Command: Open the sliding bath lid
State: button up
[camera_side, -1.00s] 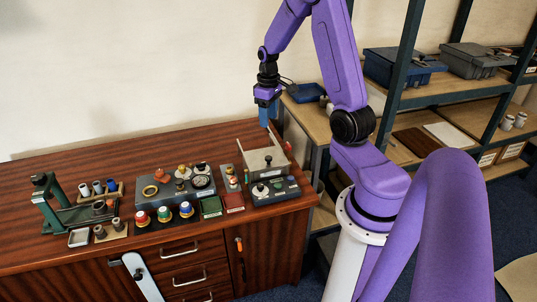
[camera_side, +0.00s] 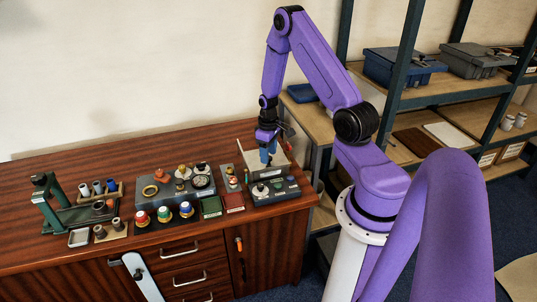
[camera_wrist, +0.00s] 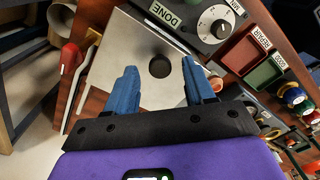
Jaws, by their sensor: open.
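The bath lid (camera_wrist: 140,55) is a flat pale metal plate with a round dark knob (camera_wrist: 159,66) on it. In the side view the lid (camera_side: 250,158) lies at the right end of the bench, behind a grey control box (camera_side: 273,190). My gripper (camera_wrist: 160,80) is open, with its blue fingers on either side of the knob as the wrist view sees it. In the side view my gripper (camera_side: 267,158) is low over the lid and hides the knob. I cannot tell whether the fingers touch the lid or the knob.
The control box has a dial (camera_wrist: 217,25) and a DONE label. Red (camera_wrist: 242,53) and green (camera_wrist: 264,75) trays sit beside it. A red-handled tool (camera_wrist: 69,58) lies on the lid's other side. Several parts and fixtures fill the bench to the left.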

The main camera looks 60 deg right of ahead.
jog(key=shift+f, duration=0.4)
grip_shut()
jog(key=w+d, duration=0.7)
dwell(0.4)
grip_release()
